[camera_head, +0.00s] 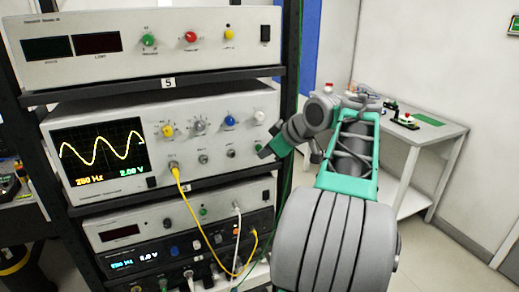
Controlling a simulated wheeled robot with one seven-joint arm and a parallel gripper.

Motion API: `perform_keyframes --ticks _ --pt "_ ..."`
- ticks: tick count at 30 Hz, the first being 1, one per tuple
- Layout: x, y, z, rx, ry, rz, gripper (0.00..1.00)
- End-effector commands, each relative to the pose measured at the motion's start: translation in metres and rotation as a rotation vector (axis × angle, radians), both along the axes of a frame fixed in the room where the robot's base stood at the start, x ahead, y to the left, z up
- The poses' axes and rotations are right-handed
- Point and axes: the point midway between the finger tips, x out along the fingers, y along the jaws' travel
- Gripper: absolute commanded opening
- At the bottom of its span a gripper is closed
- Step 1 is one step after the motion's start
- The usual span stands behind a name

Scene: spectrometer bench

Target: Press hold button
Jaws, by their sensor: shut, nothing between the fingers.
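An oscilloscope (130,107) sits in the rack, its screen (98,154) showing a yellow sine wave with "250 Hz" and "2.00 V". Its panel has a yellow knob (167,130), a grey knob (199,127), a blue knob (229,121) and a white knob or button (259,117) at the right. A dark square button (152,182) sits below the screen. The labels are too small to read, so I cannot tell which one is hold. My gripper (264,153) is shut and empty, at the panel's lower right edge, below the white one. I cannot tell whether it touches the panel.
A power supply (110,62) sits above on a shelf, and more instruments (140,229) sit below. A yellow cable (190,205) hangs from the oscilloscope's lower left socket. The dark rack post (290,60) stands just right of the panel. A white table (431,135) stands behind at right.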

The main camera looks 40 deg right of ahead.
Motion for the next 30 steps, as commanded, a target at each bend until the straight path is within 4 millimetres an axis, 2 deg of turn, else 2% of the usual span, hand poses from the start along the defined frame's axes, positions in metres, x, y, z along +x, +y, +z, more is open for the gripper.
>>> perform_keyframes --ticks 15,30 --pt "0.0002 0.0 0.0001 0.0 0.0 0.0 0.0" --pt "0.0089 -0.0025 0.0001 0.0 0.0 0.0 0.0"
